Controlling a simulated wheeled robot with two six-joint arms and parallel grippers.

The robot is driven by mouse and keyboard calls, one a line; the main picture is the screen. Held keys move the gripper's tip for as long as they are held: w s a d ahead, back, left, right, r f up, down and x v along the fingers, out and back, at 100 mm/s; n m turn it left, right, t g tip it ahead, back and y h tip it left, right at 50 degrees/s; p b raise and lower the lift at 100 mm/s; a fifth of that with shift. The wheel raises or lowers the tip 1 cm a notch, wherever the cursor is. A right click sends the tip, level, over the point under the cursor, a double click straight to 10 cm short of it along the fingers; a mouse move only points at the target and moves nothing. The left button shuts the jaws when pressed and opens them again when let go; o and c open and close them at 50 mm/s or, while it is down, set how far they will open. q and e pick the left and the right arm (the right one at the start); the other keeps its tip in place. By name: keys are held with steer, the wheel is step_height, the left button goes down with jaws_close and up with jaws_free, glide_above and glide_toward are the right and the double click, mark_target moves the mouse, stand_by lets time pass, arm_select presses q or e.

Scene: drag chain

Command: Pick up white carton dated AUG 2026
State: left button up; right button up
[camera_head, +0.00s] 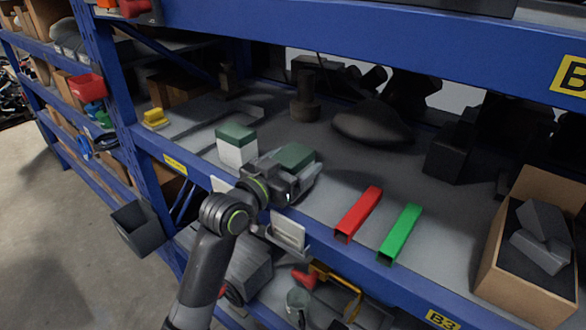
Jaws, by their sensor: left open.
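A white carton with a dark green top (237,146) stands upright on the middle shelf. A second carton with a green top (294,155) stands to its right, mostly hidden behind my left gripper (300,183). No date can be read on either carton from here. My left gripper is at the shelf's front edge, in front of the second carton, with its fingers pointing right and inward. It is open; whether its fingers touch or straddle that carton cannot be told. My right gripper does not show.
A red square tube (358,213) and a green square tube (400,231) lie right of the gripper. An open cardboard box (510,275) with grey parts stands far right. Dark objects fill the shelf's back. The blue front beam (340,252) and upper beam bound the space.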

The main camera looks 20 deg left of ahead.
arm_select(q)
steer(key=c, duration=1.2)
steer(key=shift+r, duration=0.1)
